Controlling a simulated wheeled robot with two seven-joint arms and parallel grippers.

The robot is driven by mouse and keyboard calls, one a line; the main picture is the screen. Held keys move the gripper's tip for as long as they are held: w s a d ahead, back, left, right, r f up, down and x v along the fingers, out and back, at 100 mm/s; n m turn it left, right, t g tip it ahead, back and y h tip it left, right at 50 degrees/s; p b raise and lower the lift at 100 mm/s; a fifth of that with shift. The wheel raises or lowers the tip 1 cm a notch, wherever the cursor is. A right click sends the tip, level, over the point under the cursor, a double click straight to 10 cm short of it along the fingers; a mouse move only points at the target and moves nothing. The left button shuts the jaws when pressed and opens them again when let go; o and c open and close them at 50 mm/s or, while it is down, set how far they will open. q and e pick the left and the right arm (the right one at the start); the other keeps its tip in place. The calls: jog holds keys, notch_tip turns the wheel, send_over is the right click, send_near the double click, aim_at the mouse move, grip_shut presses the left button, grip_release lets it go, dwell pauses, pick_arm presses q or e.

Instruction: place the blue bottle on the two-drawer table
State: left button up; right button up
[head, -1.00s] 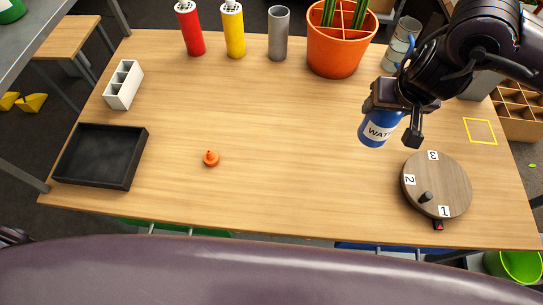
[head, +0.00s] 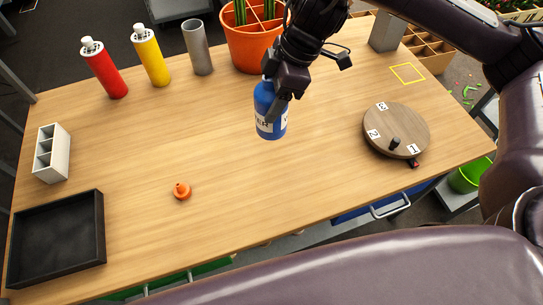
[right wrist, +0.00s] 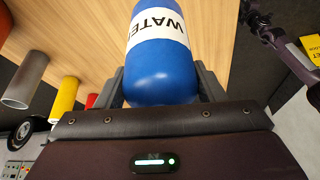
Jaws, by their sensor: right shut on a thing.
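My right gripper (head: 288,82) is shut on the blue bottle (head: 270,122), which has a white label with dark letters. In the right wrist view the bottle (right wrist: 160,75) stands between the two fingers. In the head view the bottle is nearly upright over the back middle of the wooden table (head: 235,165). I cannot tell whether its base touches the top. A blue drawer front with a handle (head: 388,207) and a green drawer front (head: 210,267) show under the table's front edge. Dark parts at the upper right of the right wrist view look like my left arm; its jaws are unclear.
A red bottle (head: 104,70), yellow bottle (head: 151,58), grey cylinder (head: 199,50) and orange pot (head: 250,48) line the back. A round numbered board (head: 385,125) is at right, beside a yellow outline (head: 407,66). A black tray (head: 102,225), white holder (head: 60,155) and orange piece (head: 182,191) are at left.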

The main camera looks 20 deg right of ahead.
notch_tip(320, 180, down, 18)
jog(key=b, duration=0.4)
jog(key=shift+f, duration=0.1)
jog(key=o, duration=1.2)
jog(key=shift+f, duration=0.1)
jog(key=p+v, duration=0.3)
jog(key=v, duration=0.9)
jog(key=shift+r, duration=0.25)
jog(key=shift+s+f, duration=0.1)
jog(key=shift+s, duration=0.05)
